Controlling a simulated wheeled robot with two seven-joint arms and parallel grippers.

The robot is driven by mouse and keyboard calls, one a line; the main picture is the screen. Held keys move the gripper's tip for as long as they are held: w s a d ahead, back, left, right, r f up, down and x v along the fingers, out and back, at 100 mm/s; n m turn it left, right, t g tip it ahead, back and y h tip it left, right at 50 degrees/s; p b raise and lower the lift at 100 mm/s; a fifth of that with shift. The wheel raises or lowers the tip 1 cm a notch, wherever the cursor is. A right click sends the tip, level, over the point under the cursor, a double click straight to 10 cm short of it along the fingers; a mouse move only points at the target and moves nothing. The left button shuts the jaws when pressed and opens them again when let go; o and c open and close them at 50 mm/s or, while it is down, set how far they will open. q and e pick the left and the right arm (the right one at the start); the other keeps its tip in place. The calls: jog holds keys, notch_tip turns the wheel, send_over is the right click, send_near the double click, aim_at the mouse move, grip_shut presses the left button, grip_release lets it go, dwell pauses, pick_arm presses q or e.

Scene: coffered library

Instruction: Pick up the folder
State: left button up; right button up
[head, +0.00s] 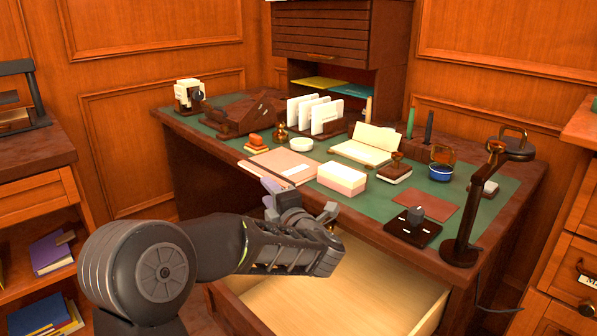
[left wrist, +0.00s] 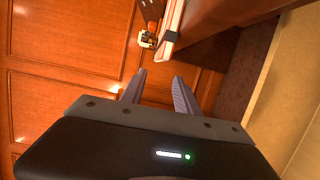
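The folder (head: 281,167) is a flat pinkish-beige sheet with a pale label, lying on the green desk top near its front edge. My left gripper (head: 298,198) is in front of the desk edge, just below and in front of the folder, above the open drawer. In the left wrist view my left gripper (left wrist: 158,76) has its two fingers apart with nothing between them. A pale strip beyond the fingertips there may be the folder's edge; I cannot tell for sure. My right gripper is in neither view.
A cream-pink box (head: 341,180) stands right of the folder. An orange-topped stack (head: 256,145) and white dish (head: 301,144) are behind it. The drawer (head: 345,290) is pulled out below. A lamp (head: 470,215) stands at the right front.

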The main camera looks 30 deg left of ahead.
aim_at(283, 166)
pick_arm(q)
jog(key=shift+w+d+m+t, duration=0.25)
jog(key=shift+d, duration=0.3)
jog(key=shift+w+d+m+t, duration=0.2)
jog(key=shift+d+m+t, duration=0.05)
jog(key=shift+d, duration=0.25)
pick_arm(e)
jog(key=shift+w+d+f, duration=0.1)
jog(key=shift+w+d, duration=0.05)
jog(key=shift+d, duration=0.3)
pick_arm(q)
jog(key=shift+a, duration=0.1)
jog(key=shift+b+x, duration=0.3)
jog(key=shift+x, duration=0.9)
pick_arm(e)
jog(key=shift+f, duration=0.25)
pick_arm(q)
jog(key=shift+w, duration=0.1)
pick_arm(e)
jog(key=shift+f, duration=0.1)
